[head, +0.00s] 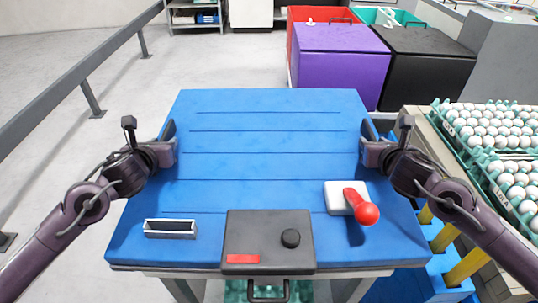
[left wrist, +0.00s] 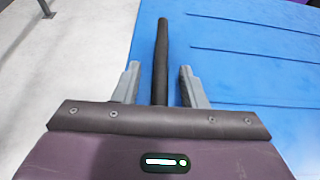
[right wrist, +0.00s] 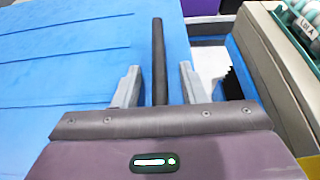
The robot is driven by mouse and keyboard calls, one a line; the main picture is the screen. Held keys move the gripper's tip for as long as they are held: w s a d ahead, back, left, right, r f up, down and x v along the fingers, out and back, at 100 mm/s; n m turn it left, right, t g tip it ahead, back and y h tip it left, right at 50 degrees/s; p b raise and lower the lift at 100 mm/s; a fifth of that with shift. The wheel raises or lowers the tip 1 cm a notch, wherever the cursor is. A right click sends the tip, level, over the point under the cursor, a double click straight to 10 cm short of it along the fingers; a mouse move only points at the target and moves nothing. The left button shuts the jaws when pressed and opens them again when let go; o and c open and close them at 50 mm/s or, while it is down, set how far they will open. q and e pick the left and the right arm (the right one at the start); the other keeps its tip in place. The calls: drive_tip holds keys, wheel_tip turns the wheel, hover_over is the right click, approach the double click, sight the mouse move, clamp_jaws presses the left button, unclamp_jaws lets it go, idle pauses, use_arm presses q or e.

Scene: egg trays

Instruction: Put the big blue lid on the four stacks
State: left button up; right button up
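A large blue grooved panel (head: 265,165) fills the middle of the head view. I cannot tell whether it is the lid or a tabletop. My left gripper (head: 170,140) is at its left edge, fingers apart. My right gripper (head: 367,140) is at its right edge, also open. Each wrist view shows a dark bar between the separated fingers, in the left wrist view (left wrist: 162,60) and the right wrist view (right wrist: 158,60); neither pair touches it. Egg trays (head: 494,165) full of white eggs stand at the right. Four separate stacks cannot be made out.
On the blue panel's near part are a black box (head: 265,225), a white base with a red-knobbed lever (head: 362,205) and a small grey open holder (head: 170,223). Yellow posts (head: 466,266) stand at lower right. Purple (head: 340,58) and black (head: 425,65) bins stand behind. A rail runs left.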

use_arm(q)
drive_tip(key=shift+w, duration=0.15)
use_arm(e)
drive_tip(key=shift+w, duration=0.15)
use_arm(q)
clamp_jaws()
use_arm(e)
clamp_jaws()
use_arm(q)
drive_tip(key=shift+f, duration=0.1)
idle(0.9)
drive_tip(key=shift+w+r, duration=0.1)
drive_tip(key=shift+r, duration=0.3)
use_arm(e)
drive_tip(key=shift+w+r, duration=0.1)
drive_tip(key=shift+r, duration=0.2)
